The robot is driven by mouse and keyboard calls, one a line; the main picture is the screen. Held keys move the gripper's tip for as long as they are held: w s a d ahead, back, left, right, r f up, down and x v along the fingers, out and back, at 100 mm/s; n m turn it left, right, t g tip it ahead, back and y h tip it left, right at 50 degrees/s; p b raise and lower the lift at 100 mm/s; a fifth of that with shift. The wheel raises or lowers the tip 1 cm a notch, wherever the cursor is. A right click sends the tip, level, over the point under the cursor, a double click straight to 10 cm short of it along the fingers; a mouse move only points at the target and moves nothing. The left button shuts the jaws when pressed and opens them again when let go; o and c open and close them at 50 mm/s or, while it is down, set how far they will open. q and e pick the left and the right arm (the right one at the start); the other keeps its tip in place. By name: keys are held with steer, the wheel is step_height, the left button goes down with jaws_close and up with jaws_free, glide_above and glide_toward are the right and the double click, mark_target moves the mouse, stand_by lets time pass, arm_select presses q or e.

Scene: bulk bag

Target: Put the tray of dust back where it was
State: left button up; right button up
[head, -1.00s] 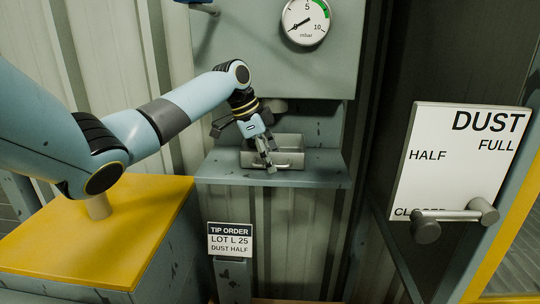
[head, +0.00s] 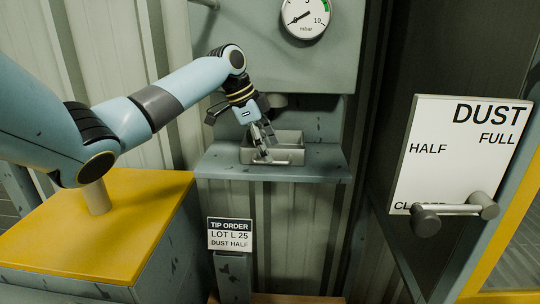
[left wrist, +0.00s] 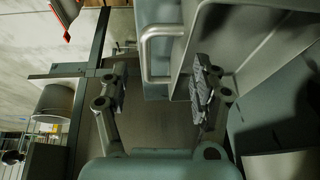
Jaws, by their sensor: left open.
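The grey metal tray (head: 289,137) sits on the blue-grey shelf (head: 215,166) below the cabinet, its bar handle (head: 284,163) facing the front. Dust inside it cannot be made out. My left gripper (head: 262,150) is open at the left part of the tray's front, close to the handle. In the left wrist view, the tray (left wrist: 228,28) and its handle (left wrist: 148,55) show beyond the spread fingers of my left gripper (left wrist: 158,92). The fingers are not closed on the handle; whether one touches the tray is unclear. My right gripper is out of view.
A cabinet (head: 270,65) with a pressure gauge (head: 306,18) stands above the shelf. A tip order sign (head: 230,234) stands below. A dust board (head: 455,150) with a lever (head: 453,209) is at right. A yellow-topped block (head: 95,230) lies left. The shelf's right end is clear.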

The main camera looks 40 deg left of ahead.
arm_select(q)
steer(key=b+v, duration=0.1)
steer(key=v, duration=0.4)
stand_by(0.5)
